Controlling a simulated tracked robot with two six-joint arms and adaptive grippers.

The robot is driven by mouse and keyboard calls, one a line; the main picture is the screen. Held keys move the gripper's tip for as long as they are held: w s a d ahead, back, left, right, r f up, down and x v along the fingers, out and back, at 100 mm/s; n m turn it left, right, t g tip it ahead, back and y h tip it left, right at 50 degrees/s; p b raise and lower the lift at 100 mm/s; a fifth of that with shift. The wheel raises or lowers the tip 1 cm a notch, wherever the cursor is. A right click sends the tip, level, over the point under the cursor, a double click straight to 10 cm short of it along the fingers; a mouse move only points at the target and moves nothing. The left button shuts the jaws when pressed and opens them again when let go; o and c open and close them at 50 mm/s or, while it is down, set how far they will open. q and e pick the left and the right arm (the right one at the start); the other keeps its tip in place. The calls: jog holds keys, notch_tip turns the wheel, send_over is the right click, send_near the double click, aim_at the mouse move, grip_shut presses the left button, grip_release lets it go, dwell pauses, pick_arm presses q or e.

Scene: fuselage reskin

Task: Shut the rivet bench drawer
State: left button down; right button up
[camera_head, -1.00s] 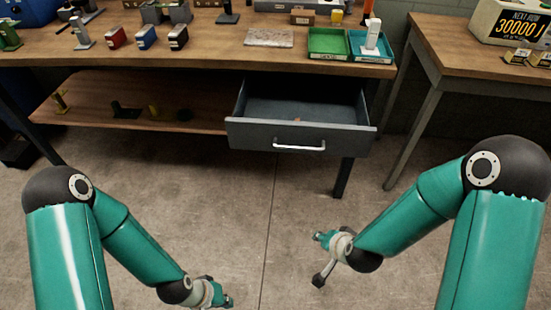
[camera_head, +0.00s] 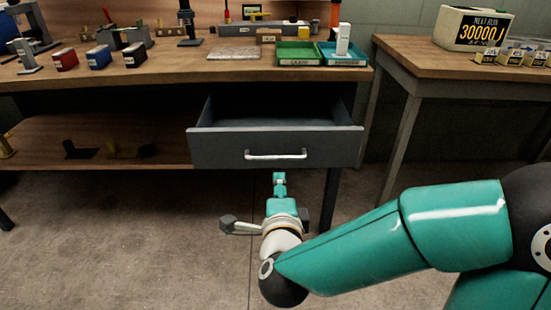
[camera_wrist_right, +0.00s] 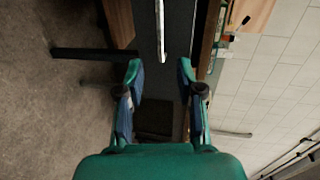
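The rivet bench drawer (camera_head: 335,147) hangs open under the right part of the workbench (camera_head: 130,77). The drawer front (camera_wrist_right: 178,28) and handle (camera_wrist_right: 160,28) lie ahead of the fingertips. My left gripper is out of view.
On the bench top stand a green tray (camera_head: 298,54), a teal tray (camera_head: 343,60) and several small coloured blocks. A second table (camera_head: 455,67) with a counter box (camera_head: 472,27) stands at the right. A lower shelf (camera_head: 60,140) is left of the drawer. The floor in front is clear.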

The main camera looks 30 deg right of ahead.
aim_at(277, 158)
jog(key=p+x, duration=0.6)
jog(key=x, duration=0.9)
jog(key=shift+w+d+f+p, duration=0.1)
jog(key=shift+d+p, duration=0.15)
jog(key=shift+p, duration=0.15)
grip_shut()
